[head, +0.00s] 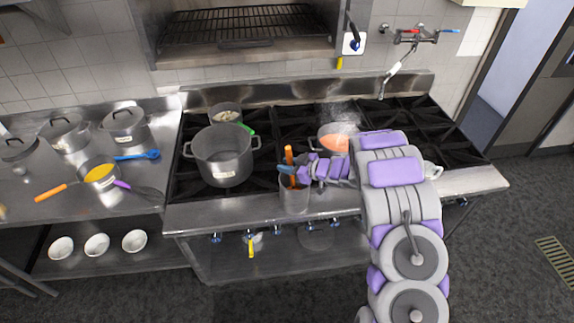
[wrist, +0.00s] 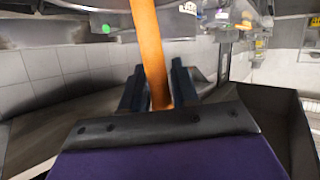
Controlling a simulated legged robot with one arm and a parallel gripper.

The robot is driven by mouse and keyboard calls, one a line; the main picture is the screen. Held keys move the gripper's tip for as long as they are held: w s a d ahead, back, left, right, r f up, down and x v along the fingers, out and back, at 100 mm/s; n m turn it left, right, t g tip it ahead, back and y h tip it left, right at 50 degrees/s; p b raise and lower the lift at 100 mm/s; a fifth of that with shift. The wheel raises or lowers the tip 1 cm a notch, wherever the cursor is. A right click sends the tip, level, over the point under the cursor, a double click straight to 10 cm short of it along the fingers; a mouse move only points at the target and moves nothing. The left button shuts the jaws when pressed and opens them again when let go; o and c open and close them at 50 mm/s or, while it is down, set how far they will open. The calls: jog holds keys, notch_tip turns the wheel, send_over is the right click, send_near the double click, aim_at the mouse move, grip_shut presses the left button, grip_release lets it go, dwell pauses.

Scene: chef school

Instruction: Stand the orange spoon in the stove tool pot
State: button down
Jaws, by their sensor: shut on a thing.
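The orange spoon (head: 289,154) is held nearly upright in my gripper (head: 287,170), at the front edge of the stove. In the wrist view its orange shaft (wrist: 150,50) runs between the two dark fingers of my gripper (wrist: 158,85), which are shut on it. The grey metal tool pot (head: 294,197) stands right below the gripper on the stove's front ledge. The spoon's lower part overlaps the pot's mouth in the head view. How deep it reaches, and whether it touches the pot, I cannot tell.
A large pot (head: 224,160) stands on the burners to the left, with a smaller pot (head: 226,113) behind it. A steaming pan (head: 326,132) is behind my gripper. The left counter holds lidded pots, a yellow-filled pan (head: 82,181) and a blue spoon (head: 137,156).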

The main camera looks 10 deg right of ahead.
jog(key=c, duration=0.8)
grip_release()
jog(key=shift+d, duration=0.1)
jog(key=v, duration=1.7)
jog(key=w+d+r+m+t+h+b, duration=0.3)
jog(key=w+d+r+h+b, duration=0.15)
jog(key=d+h, duration=0.5)
jog(key=s+d+r+m+g+h+b, duration=0.35)
jog(key=s+m+h, duration=0.2)
jog(key=s, duration=0.45)
jog(key=s+a+f+g+y+b, duration=0.1)
jog(key=s+a+f+g+b, duration=0.1)
jog(key=s+a, duration=0.5)
jog(key=s+a+f+m+g+y+b, duration=0.1)
jog(key=s+a+f+g, duration=0.3)
jog(key=s, duration=1.3)
jog(key=s+a+f+m+g+y+b, duration=0.1)
jog(key=s+a+f+g+y+b, duration=0.1)
jog(key=s+a, duration=0.9)
jog(key=shift+s+a+f+m+g+y+b, duration=0.15)
jog(key=shift+s+f+g+b, duration=0.2)
jog(key=shift+s+g+b, duration=0.2)
jog(key=shift+s+a+f+m+g+y+b, duration=0.15)
jog(key=shift+s+f+g+b, duration=0.25)
jog(key=shift+g, duration=0.2)
